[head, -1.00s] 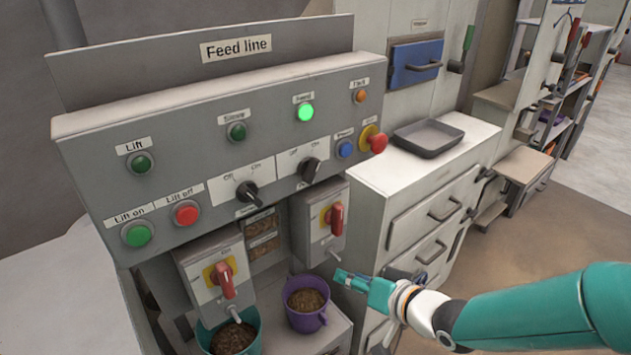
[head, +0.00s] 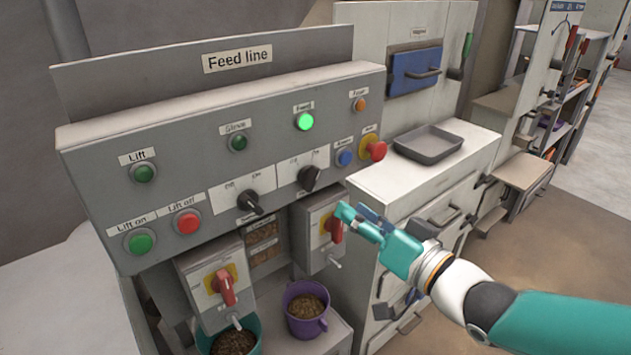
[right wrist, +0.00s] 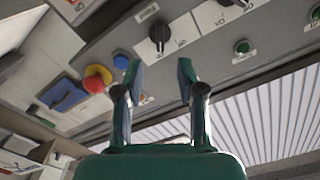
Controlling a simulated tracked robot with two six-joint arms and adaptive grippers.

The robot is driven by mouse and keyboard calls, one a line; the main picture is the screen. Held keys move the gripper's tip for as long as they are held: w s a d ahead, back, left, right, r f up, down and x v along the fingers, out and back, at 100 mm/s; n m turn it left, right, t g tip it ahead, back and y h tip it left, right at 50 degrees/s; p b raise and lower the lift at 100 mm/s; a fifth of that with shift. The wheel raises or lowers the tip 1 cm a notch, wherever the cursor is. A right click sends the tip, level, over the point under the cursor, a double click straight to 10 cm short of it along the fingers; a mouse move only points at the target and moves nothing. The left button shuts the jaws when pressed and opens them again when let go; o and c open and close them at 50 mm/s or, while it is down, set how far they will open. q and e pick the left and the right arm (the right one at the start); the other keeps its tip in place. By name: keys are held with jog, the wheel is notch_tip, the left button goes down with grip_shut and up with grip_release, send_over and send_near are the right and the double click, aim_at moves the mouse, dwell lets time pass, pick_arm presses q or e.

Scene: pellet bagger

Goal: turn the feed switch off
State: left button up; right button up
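The feed switch is most likely the right black rotary knob (head: 309,178) on the panel, below the lit green Feed lamp (head: 304,121). Off and On labels stand above it, and its grip appears to lean toward On. The knob also shows in the right wrist view (right wrist: 159,37), beyond the gap between my fingers. My right gripper (head: 352,213) is open and empty, below and right of the knob, in front of the right red-handled isolator (head: 334,224), partly covering it. In the right wrist view its fingers (right wrist: 158,75) stand apart. My left gripper is not in view.
A blue button (head: 344,157) and red emergency stop (head: 377,150) sit right of the knob. Another black knob (head: 249,201) is to its left. Below stand a purple bucket (head: 306,322) and teal bucket (head: 253,343). A grey tray (head: 428,141) lies on the right cabinet.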

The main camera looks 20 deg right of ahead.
aim_at(314, 184)
jog(key=p+x, duration=0.2)
jog(key=x, duration=0.8)
jog(key=shift+w+a, duration=0.1)
jog(key=shift+w, duration=0.15)
grip_shut()
jog(key=shift+s, duration=0.1)
